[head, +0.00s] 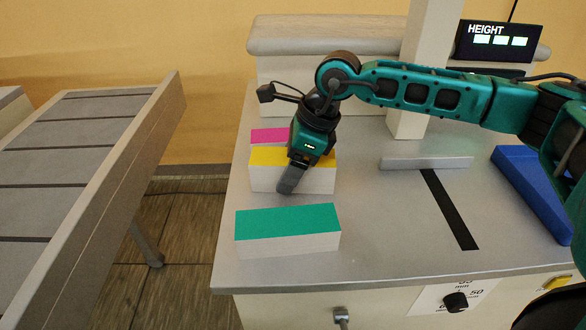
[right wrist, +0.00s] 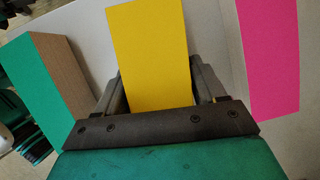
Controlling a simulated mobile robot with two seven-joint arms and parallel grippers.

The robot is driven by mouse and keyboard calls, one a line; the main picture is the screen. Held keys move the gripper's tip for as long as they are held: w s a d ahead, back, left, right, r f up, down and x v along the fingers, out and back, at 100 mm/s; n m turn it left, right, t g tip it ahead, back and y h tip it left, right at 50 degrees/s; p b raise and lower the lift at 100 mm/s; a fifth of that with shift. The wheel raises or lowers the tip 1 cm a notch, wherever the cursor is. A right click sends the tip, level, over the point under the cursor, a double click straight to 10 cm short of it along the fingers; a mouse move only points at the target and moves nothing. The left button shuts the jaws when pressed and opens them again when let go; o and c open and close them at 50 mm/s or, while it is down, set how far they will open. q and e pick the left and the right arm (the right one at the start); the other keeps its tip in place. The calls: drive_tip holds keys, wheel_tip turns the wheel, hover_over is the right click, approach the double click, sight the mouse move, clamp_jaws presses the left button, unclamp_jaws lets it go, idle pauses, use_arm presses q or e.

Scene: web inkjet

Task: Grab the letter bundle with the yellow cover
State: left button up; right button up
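The letter bundle with the yellow cover (head: 321,158) is a white block with a yellow top, standing on the light grey table. My right gripper (head: 287,184) reaches down over it from above, one finger in front of its near side. In the right wrist view the yellow cover (right wrist: 152,45) lies between the two fingers of the gripper (right wrist: 160,88), one on each side. The fingers look open, with a narrow gap at the right one; the fingertips are partly hidden by the bundle. My left gripper is not in view.
A green-topped bundle (head: 287,221) stands nearer the table's front edge, and a pink-topped one (head: 268,135) stands behind the yellow one. A grey bar (head: 426,163) and a blue part (head: 532,190) are to the right. A slatted conveyor (head: 75,165) is at left.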

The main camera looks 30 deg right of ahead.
drive_tip(key=c, duration=0.8)
drive_tip(key=shift+r, duration=0.15)
drive_tip(key=shift+c, duration=0.2)
